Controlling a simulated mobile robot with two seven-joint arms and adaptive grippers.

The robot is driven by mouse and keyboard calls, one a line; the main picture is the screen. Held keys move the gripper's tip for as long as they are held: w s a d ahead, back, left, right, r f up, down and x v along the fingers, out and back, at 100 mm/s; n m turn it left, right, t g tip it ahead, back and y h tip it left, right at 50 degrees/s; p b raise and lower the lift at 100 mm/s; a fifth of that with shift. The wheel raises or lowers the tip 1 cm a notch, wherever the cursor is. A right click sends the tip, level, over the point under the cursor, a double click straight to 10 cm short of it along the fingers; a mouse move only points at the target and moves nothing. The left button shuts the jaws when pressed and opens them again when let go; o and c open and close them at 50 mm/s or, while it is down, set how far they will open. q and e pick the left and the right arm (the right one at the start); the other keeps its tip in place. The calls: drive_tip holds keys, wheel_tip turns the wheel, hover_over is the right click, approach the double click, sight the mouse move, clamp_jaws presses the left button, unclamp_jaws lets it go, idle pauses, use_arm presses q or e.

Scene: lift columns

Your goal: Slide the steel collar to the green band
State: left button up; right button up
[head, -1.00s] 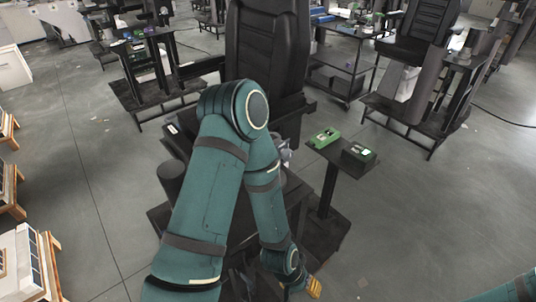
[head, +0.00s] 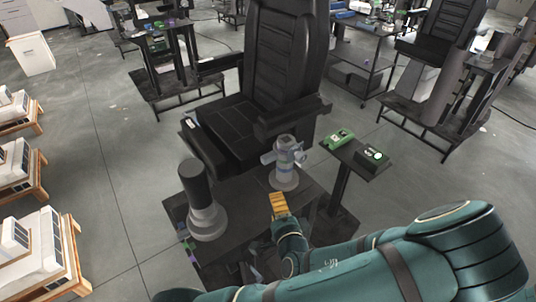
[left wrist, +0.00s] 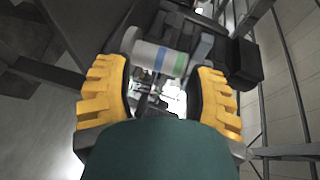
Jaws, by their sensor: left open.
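My left gripper (head: 279,203) shows its yellow fingers just in front of a pale grey fitting (head: 286,172) on the dark bench in the head view. In the left wrist view the open gripper (left wrist: 162,100) has its fingers apart, with nothing between them. Beyond the fingertips lies a pale cylinder (left wrist: 145,53) with a blue band (left wrist: 160,58) and a green band (left wrist: 180,63). A grey ring (left wrist: 130,40) is at its left end and a grey flange (left wrist: 202,46) at its right. I cannot tell which part is the steel collar. My right gripper is out of view.
A black post with a grey base (head: 207,220) stands left of the fitting. A green box (head: 340,137) and a dark box (head: 374,157) sit on a small stand to the right. A black chair (head: 284,60) is behind. Pallets with white boxes (head: 38,245) are at left.

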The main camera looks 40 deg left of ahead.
use_arm(q)
drive_tip(key=t+y, duration=0.1)
drive_tip(key=t, duration=0.1)
approach(269, 161)
drive_tip(key=shift+m, duration=0.4)
drive_tip(key=b+x, duration=0.5)
drive_tip(key=x, duration=0.6)
drive_tip(key=shift+w+a+b, duration=0.1)
drive_tip(key=shift+a+b, duration=0.05)
drive_tip(key=shift+b, duration=0.25)
drive_tip(key=shift+o, duration=0.2)
clamp_jaws()
